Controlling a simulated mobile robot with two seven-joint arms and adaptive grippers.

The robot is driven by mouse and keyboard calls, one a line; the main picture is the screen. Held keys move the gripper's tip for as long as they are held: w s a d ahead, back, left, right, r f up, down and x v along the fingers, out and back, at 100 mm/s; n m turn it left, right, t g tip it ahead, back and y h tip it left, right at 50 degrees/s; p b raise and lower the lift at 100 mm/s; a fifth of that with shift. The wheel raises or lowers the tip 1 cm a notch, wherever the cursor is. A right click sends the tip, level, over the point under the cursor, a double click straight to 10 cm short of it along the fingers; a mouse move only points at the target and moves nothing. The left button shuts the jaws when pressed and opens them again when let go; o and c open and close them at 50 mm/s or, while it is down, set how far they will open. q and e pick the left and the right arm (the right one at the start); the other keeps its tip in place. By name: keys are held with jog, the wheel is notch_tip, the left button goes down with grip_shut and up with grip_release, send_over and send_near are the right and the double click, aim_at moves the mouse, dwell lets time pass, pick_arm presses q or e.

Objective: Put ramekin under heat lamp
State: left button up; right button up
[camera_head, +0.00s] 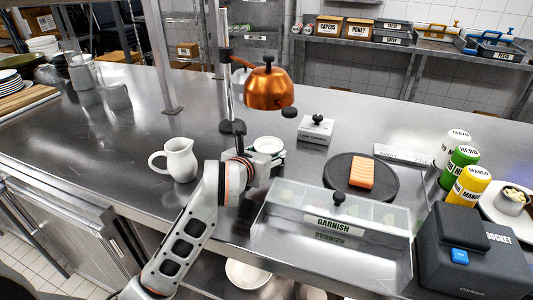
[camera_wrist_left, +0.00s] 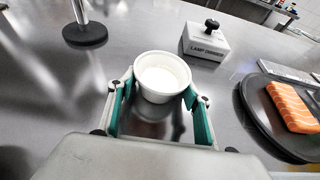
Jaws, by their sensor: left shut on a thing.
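A white ramekin (camera_wrist_left: 162,78) is between the teal-padded fingers of my left gripper (camera_wrist_left: 160,100) in the left wrist view. The gripper is shut on it. In the head view the ramekin (camera_head: 268,145) shows just beyond my left gripper (camera_head: 262,156), whose fingers are mostly hidden by the wrist. I cannot tell if its base touches the counter. The copper heat lamp (camera_head: 269,88) hangs on a stand behind the ramekin, above it in the picture. My right gripper is not in view.
A white pitcher (camera_head: 180,160) stands left of my arm. A lamp dimmer box (camera_head: 315,131) sits right of the lamp. A dark round plate with salmon (camera_head: 361,172) and a clear garnish box (camera_head: 330,225) are at right. The counter's left middle is clear.

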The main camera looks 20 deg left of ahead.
pick_arm(q)
jog(key=o, duration=1.3)
jog(key=shift+f, duration=0.15)
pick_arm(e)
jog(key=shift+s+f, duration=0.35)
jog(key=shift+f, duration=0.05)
pick_arm(q)
jog(key=shift+r, duration=0.35)
jog(key=p+v, duration=0.2)
jog(key=v, duration=0.9)
jog(key=shift+s, duration=0.5)
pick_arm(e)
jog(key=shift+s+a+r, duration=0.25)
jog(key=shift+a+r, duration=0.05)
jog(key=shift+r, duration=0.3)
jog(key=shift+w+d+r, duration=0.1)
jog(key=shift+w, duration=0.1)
